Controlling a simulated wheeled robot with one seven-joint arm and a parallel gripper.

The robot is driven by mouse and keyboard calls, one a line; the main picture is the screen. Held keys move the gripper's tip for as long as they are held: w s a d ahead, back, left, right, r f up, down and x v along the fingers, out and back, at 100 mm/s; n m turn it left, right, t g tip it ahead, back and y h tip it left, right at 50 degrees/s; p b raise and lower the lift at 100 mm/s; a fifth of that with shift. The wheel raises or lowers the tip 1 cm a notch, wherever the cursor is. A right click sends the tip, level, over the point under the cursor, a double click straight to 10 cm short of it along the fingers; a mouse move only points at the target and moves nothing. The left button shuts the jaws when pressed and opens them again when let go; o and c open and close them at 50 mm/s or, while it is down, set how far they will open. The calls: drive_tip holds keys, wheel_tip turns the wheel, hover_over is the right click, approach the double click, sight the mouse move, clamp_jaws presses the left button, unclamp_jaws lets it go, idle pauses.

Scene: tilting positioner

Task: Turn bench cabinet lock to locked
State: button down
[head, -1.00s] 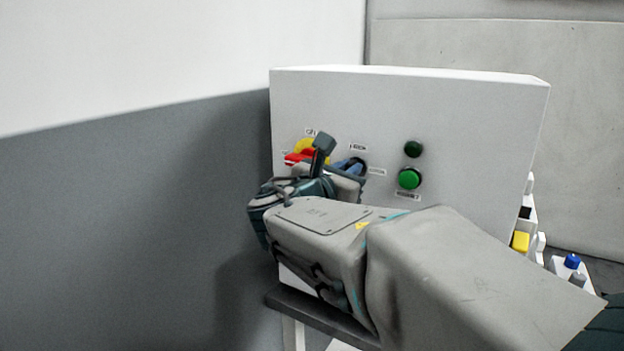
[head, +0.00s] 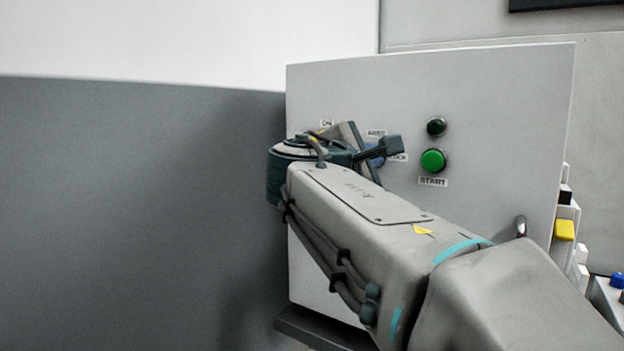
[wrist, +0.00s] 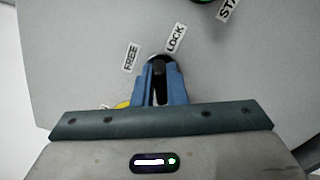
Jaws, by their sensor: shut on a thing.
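The lock is a small black knob (wrist: 159,70) on the white cabinet front (head: 480,100). In the wrist view the labels FREE (wrist: 131,57) and LOCK (wrist: 176,38) stand at its upper left and upper right. My gripper (wrist: 160,78) has its two blue fingers closed around the sides of the knob. The knob lies between the fingertips, and its pointing direction is hard to read. In the head view my gripper (head: 374,161) is against the panel, and my wrist and the fingers hide the knob.
A yellow part (wrist: 123,104), mostly hidden, lies left of the fingers in the wrist view. A grey wall (head: 130,220) stands close on the left.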

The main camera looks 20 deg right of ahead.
drive_tip(key=shift+f+m+b, duration=0.2)
drive_tip(key=shift+m+b, duration=1.05)
drive_tip(key=shift+b, duration=0.1)
drive_tip(key=shift+f+m+b, duration=0.15)
drive_tip(key=shift+m+b, duration=1.1)
drive_tip(key=shift+b, duration=0.1)
drive_tip(key=shift+r+m, duration=0.1)
drive_tip(key=shift+m, duration=0.2)
drive_tip(key=c, duration=1.5)
unclamp_jaws()
drive_tip(key=shift+o, duration=0.2)
drive_tip(key=b+v, duration=0.1)
drive_tip(key=v, duration=1.3)
